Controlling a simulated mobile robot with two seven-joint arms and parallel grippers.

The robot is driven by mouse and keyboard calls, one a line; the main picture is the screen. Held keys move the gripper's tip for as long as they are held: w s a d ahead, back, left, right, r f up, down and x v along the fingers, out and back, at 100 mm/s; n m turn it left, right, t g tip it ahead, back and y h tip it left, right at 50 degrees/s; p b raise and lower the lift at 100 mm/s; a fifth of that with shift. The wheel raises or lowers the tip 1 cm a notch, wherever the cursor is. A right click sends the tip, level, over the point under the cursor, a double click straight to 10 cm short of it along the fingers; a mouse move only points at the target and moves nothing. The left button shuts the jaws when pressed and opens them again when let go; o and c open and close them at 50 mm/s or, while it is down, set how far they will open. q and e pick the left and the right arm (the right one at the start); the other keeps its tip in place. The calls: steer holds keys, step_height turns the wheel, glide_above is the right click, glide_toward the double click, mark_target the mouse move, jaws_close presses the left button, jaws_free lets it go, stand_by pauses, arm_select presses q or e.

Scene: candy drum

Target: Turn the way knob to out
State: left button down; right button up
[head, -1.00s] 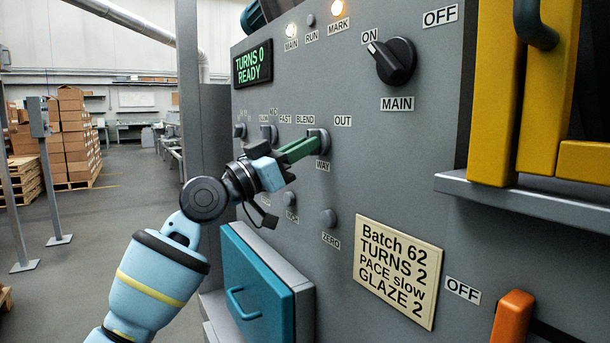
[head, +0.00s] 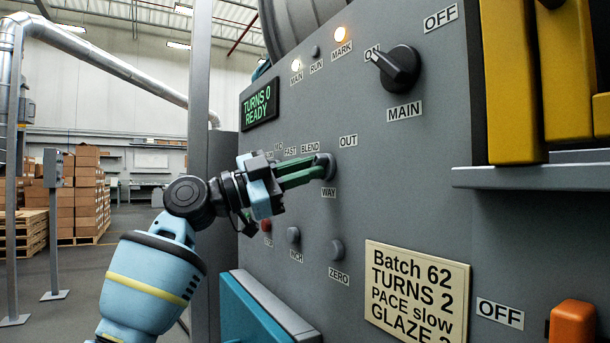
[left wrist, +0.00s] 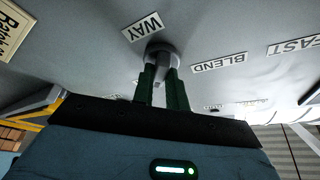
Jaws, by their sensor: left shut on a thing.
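The way knob (head: 327,166) is a small dark knob on the grey panel, above the WAY label (head: 328,192). The BLEND label (head: 303,148) is at its upper left and the OUT label (head: 348,141) at its upper right. My left gripper (head: 318,172) reaches it from the left with green fingers shut on it. In the left wrist view the fingers stand on both sides of the knob (left wrist: 161,62). The fingers partly hide the knob, so I cannot tell exactly where it points. My right gripper is not in view.
The main knob (head: 398,68) is at the upper right. Buttons marked INCH (head: 293,235) and ZERO (head: 336,250) are below. A display (head: 259,104) reads TURNS 0 READY. A yellow frame (head: 515,80) and ledge (head: 540,176) stick out at right, a teal drawer (head: 250,310) below.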

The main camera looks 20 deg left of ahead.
arm_select(q)
steer(key=shift+m+g, duration=0.4)
steer(key=shift+m, duration=0.3)
steer(key=c, duration=1.4)
jaws_free()
steer(key=v, duration=0.8)
steer(key=shift+p, duration=0.4)
